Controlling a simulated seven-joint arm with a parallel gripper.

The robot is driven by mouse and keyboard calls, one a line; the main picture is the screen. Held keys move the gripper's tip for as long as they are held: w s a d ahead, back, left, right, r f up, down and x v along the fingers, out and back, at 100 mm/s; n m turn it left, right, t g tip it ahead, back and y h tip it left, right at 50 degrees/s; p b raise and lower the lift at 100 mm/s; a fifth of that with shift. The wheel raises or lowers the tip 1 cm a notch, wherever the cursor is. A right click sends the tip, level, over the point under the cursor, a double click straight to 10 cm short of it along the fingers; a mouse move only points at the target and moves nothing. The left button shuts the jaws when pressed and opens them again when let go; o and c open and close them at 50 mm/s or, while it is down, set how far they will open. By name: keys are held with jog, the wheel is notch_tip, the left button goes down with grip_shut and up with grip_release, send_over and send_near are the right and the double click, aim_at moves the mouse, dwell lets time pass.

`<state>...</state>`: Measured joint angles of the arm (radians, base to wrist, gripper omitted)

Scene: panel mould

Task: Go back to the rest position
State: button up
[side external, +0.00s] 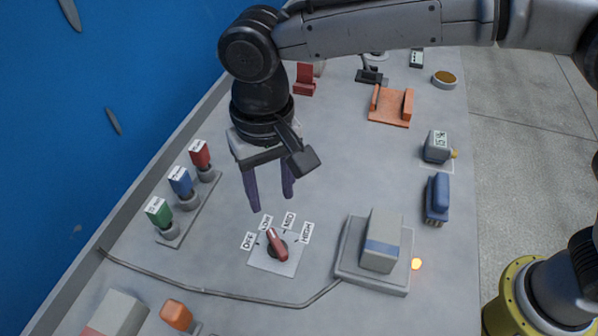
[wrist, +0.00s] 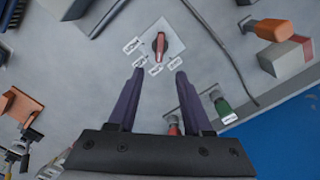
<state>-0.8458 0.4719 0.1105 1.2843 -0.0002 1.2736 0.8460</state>
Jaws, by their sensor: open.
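My gripper (side external: 270,190) is open and empty, with its two dark purple fingers pointing down. In the side external view it hangs above the table, just behind a red rotary knob (side external: 277,243) on a pale plate with labels OFF, LOW, MID and HIGH. The knob's handle points toward the LOW label side. In the wrist view the fingers (wrist: 155,92) are spread apart and the red knob (wrist: 160,43) lies beyond their tips, apart from them. No contact with any object shows.
Red, blue and green labelled plugs (side external: 180,182) stand in a row at left. A grey block on a base (side external: 372,280) sits right of the knob, near a lit orange lamp (side external: 416,264). A cable (side external: 220,293) crosses the front. A blue wall (side external: 110,80) bounds the left side.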

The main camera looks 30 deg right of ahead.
jog(key=w+d+r+m+t+y, duration=0.15)
jog(key=w+d+r, duration=0.25)
jog(key=d+r, duration=0.4)
jog(key=s+d+r+m+t, duration=0.1)
jog(key=s+d+r, duration=0.15)
jog(key=d, duration=0.65)
jog(key=s+d+r+m+t, duration=0.15)
jog(key=d+r, duration=0.25)
jog(key=d, duration=0.4)
jog(key=s+d+f+t+h, duration=0.1)
jog(key=s+d+f, duration=0.1)
jog(key=s+d, duration=0.85)
jog(key=s+d+f+n, duration=0.1)
jog(key=s+f+n, duration=0.3)
jog(key=s+f, duration=0.2)
jog(key=shift+d+f+t, duration=0.3)
jog(key=shift+f, duration=0.65)
